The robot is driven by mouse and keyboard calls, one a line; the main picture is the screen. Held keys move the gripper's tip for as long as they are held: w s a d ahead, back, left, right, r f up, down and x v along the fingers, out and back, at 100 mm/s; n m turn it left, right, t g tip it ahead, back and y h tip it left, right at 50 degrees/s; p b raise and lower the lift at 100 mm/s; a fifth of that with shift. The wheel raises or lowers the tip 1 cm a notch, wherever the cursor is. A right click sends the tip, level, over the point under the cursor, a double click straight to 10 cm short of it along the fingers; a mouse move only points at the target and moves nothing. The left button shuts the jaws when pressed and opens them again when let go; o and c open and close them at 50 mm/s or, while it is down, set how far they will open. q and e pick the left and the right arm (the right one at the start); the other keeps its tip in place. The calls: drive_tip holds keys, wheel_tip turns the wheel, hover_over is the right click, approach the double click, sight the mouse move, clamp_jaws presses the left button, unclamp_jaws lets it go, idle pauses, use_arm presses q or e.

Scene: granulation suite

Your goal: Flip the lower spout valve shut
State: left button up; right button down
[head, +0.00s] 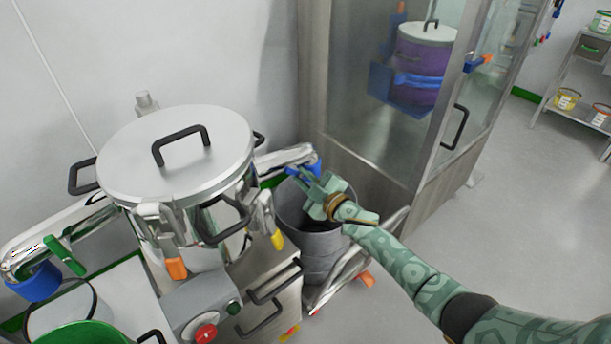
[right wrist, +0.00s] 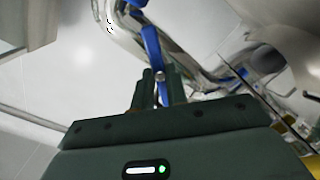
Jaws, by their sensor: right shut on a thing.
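A large steel vessel (head: 180,205) with a flat lid stands at left in the head view. A polished spout (head: 285,157) leaves its right side and ends in a blue fitting above a grey bin (head: 315,243). My right gripper (head: 308,178) is at this spout end, with its fingers shut on the blue valve lever (head: 294,171). In the right wrist view, the blue lever (right wrist: 152,48) runs from the shiny spout down between my closed fingertips (right wrist: 159,78). The fingers hide the gripped end. A second spout (head: 58,232) at left has a blue ring and a green handle. My left gripper is out of view.
A control box with a red knob (head: 206,333) and a steel cabinet with black handles stand below the vessel. A glass-doored steel booth (head: 395,140) rises behind the bin, holding a purple drum (head: 420,60). The floor at right is clear, with a shelf beyond.

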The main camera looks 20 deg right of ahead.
drive_tip(key=m+p, duration=0.1)
drive_tip(key=m, duration=0.3)
drive_tip(key=shift+m+p, duration=0.3)
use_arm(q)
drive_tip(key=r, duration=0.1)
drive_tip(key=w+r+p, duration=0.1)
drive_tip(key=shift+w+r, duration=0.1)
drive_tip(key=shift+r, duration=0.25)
use_arm(e)
drive_tip(key=m, duration=0.4)
drive_tip(key=shift+m, duration=0.3)
drive_tip(key=c, duration=1.4)
unclamp_jaws()
